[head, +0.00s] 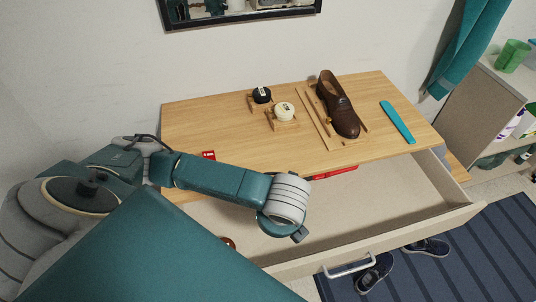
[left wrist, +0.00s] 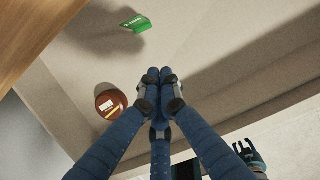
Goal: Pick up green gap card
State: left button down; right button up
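The green gap card (left wrist: 136,23) lies in the open drawer, at the top of the left wrist view. My left gripper (left wrist: 160,75) has its blue fingertips together, with nothing visible between them. It is apart from the card, which is beyond the fingertips and slightly left in that view. In the head view my left arm reaches over the drawer; its wrist end (head: 298,234) shows, but the fingers and the card are hidden.
A round brown tin (left wrist: 110,102) lies in the drawer, left of the fingers. The open drawer's front panel (head: 405,238) and the wooden top (head: 220,120) bound the space. A red item (head: 335,173) shows under the top's edge.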

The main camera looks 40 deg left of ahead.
pick_arm(q)
jog(key=x, duration=0.9)
jog(key=shift+w+a+r+p, duration=0.25)
jog(key=shift+w+a+p, duration=0.4)
jog(key=shift+w+a, duration=0.3)
jog(key=shift+w+a+f, duration=0.1)
jog(key=shift+w+a, duration=0.35)
jog(key=shift+a, duration=0.05)
jog(key=shift+w, duration=0.1)
jog(key=shift+w+a+p, duration=0.65)
jog(key=shift+a, duration=0.2)
jog(key=shift+w+a, duration=0.2)
jog(key=shift+w, duration=0.05)
